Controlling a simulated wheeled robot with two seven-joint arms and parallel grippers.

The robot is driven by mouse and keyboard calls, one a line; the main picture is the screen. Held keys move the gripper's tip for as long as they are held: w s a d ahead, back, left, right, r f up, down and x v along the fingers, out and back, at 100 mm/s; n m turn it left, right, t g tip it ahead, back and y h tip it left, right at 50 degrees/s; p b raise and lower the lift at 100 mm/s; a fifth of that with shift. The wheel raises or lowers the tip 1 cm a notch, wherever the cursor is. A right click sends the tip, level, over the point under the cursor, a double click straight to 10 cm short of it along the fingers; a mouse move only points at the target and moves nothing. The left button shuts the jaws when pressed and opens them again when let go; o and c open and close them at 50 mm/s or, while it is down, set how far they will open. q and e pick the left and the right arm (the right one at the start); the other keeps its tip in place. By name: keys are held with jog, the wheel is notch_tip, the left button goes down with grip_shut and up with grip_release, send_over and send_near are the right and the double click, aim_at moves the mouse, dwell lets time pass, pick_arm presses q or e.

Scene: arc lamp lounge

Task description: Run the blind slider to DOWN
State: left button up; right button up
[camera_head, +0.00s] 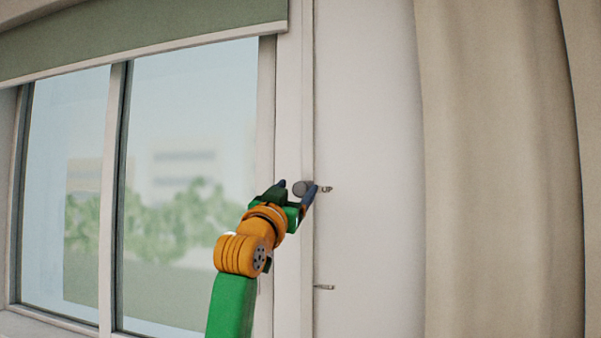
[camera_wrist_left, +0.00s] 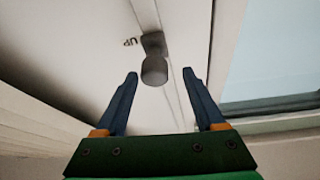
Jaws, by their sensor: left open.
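The blind slider is a grey round knob (camera_head: 299,188) on the wall strip right of the window, level with the UP mark (camera_head: 327,189). It also shows in the left wrist view (camera_wrist_left: 154,70), next to the UP lettering. My left gripper (camera_head: 296,186) is open, with its blue fingers on either side of the knob in the head view. In the left wrist view the knob lies ahead of and between the open fingertips (camera_wrist_left: 160,78); contact cannot be told. A lower mark (camera_head: 324,287) sits down the strip, too small to read. The green blind (camera_head: 150,35) covers only the window's top.
The window (camera_head: 180,180) with its pale frame lies left of the strip. A beige curtain (camera_head: 490,170) hangs on the right. The white wall (camera_head: 370,150) between strip and curtain is clear, and nothing stands on the strip below the knob.

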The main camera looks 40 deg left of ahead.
pick_arm(q)
jog(key=shift+w+a+r, duration=0.2)
jog(key=shift+w+r, duration=0.1)
jog(key=shift+r, duration=0.1)
jog(key=shift+w+f, duration=0.25)
jog(key=shift+w, duration=0.3)
jog(key=shift+w+f, duration=0.25)
jog(key=shift+w, duration=0.3)
jog(key=c, duration=0.3)
jog(key=shift+s+a, duration=0.1)
grip_shut()
